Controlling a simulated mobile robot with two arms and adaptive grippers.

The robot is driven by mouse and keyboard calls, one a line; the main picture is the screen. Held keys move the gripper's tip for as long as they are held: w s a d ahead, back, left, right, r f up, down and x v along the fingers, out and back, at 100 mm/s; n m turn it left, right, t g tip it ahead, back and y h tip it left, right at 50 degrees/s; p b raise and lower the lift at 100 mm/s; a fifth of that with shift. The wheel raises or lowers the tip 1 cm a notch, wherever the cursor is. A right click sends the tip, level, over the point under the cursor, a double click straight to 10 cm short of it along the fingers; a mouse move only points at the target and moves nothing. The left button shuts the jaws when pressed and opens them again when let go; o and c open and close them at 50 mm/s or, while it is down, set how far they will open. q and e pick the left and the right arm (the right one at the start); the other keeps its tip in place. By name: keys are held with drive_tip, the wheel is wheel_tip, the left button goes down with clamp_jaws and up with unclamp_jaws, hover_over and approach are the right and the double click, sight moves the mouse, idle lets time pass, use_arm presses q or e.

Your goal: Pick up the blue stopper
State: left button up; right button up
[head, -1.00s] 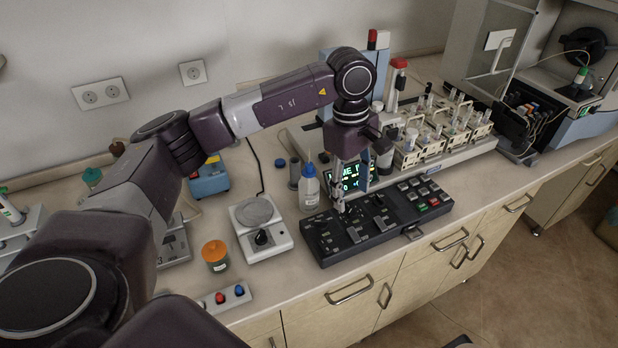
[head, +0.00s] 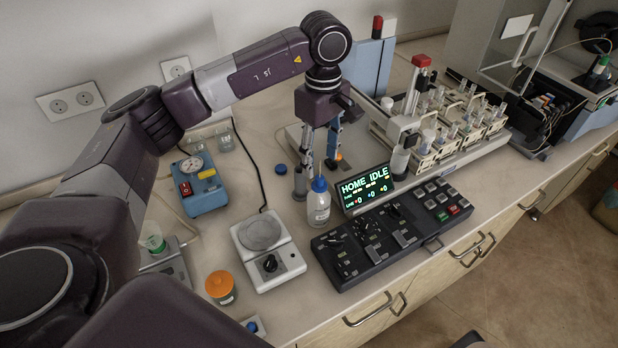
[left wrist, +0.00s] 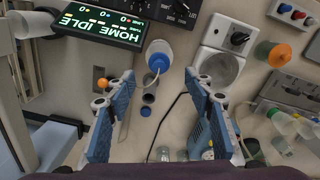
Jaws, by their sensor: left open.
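A small round blue stopper (head: 281,169) lies on the bench, left of a short grey cylinder (head: 300,182). In the left wrist view a small blue disc (left wrist: 146,111), which looks like it, shows just below that cylinder, between the fingers. A second blue-topped piece (head: 251,326) sits in a small holder at the front edge, partly cut off by my arm. My left gripper (head: 320,158) is open and empty, pointing down above the bench, behind the blue-capped bottle. It also shows in the left wrist view (left wrist: 158,75). My right gripper is not seen.
A blue-capped wash bottle (head: 318,202), a lit display (head: 366,189) and a black control panel (head: 385,235) stand close to the gripper. A white balance (head: 287,262) and orange-lidded jar (head: 220,286) are nearer. A blue gauge box (head: 204,197) stands left.

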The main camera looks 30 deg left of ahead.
sight(320, 177)
use_arm(q)
drive_tip(key=shift+w+a+f+p, duration=0.15)
drive_tip(key=shift+a+f+p, duration=0.2)
drive_tip(key=shift+f, duration=0.45)
drive_tip(key=shift+s+d+f+p, duration=0.35)
drive_tip(key=shift+d+f+p, duration=0.25)
drive_tip(key=shift+f+p, duration=0.25)
drive_tip(key=f, duration=0.1)
drive_tip(key=f+p, duration=0.2)
drive_tip(key=shift+w+a+f, duration=0.2)
drive_tip(key=shift+w+a, duration=0.05)
drive_tip(key=shift+a, duration=0.1)
drive_tip(key=shift+f, duration=0.4)
drive_tip(key=shift+d, duration=0.1)
drive_tip(key=c, duration=1.2)
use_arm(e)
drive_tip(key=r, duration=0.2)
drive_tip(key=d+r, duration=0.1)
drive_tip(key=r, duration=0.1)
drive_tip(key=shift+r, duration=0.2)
